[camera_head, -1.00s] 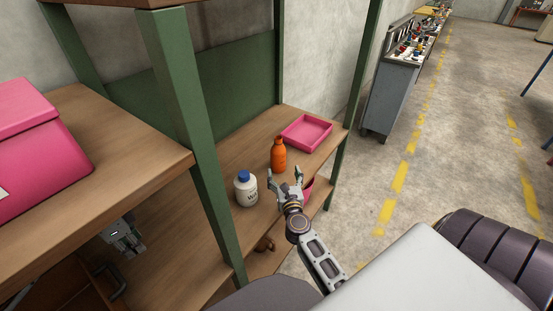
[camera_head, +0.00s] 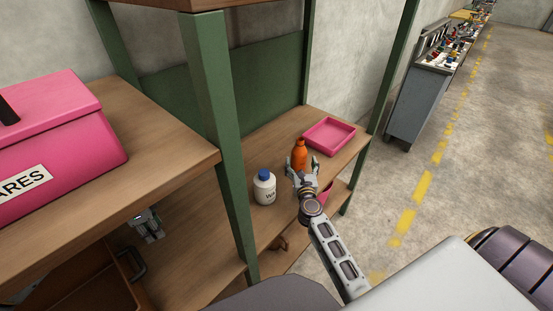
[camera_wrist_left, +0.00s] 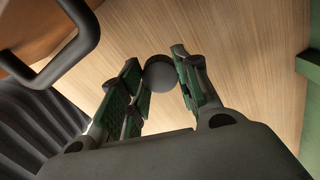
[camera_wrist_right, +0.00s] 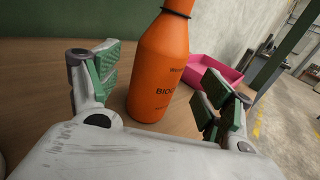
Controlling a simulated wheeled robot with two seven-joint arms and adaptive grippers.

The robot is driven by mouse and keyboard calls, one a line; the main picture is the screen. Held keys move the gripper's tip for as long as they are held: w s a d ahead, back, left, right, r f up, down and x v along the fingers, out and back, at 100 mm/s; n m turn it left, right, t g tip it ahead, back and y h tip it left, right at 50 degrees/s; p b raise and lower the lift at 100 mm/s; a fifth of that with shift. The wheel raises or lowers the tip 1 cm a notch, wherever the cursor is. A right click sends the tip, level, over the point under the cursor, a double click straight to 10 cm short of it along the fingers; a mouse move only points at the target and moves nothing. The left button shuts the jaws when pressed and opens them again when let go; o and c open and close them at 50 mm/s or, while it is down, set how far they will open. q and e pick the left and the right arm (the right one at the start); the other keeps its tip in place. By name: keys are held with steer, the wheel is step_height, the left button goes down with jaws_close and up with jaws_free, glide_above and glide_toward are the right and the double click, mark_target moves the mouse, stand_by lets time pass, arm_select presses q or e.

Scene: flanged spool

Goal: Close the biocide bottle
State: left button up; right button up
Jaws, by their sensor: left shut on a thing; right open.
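The orange biocide bottle (camera_head: 300,157) stands upright on the wooden shelf; in the right wrist view (camera_wrist_right: 160,75) a dark ring circles its neck and its top is cut off by the frame. My right gripper (camera_head: 303,164) is open, with its fingers on either side of the bottle; gaps show between fingers and bottle in the wrist view. My left gripper (camera_head: 148,228) is far to the left, under the upper-left worktop. It is shut on a dark grey round piece, which looks like a cap (camera_wrist_left: 160,73), held between its fingers.
A white bottle with a blue cap (camera_head: 264,187) stands left of the orange one. A pink tray (camera_head: 330,136) lies behind it. A green post (camera_head: 225,130) rises between the arms. A pink box (camera_head: 60,130) sits on the left worktop. A drawer handle (camera_wrist_left: 62,62) is near my left gripper.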

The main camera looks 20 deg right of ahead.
steer(key=shift+w+d, duration=0.1)
steer(key=shift+w, duration=0.05)
stand_by(0.3)
arm_select(q)
steer(key=shift+r, duration=0.1)
arm_select(e)
steer(key=shift+x, duration=2.45)
steer(key=shift+c, duration=0.5)
steer(key=c, duration=1.2)
arm_select(q)
steer(key=shift+d+r, duration=0.1)
steer(key=shift+r, duration=0.05)
arm_select(e)
steer(key=shift+w+r, duration=0.1)
steer(key=shift+r, duration=0.1)
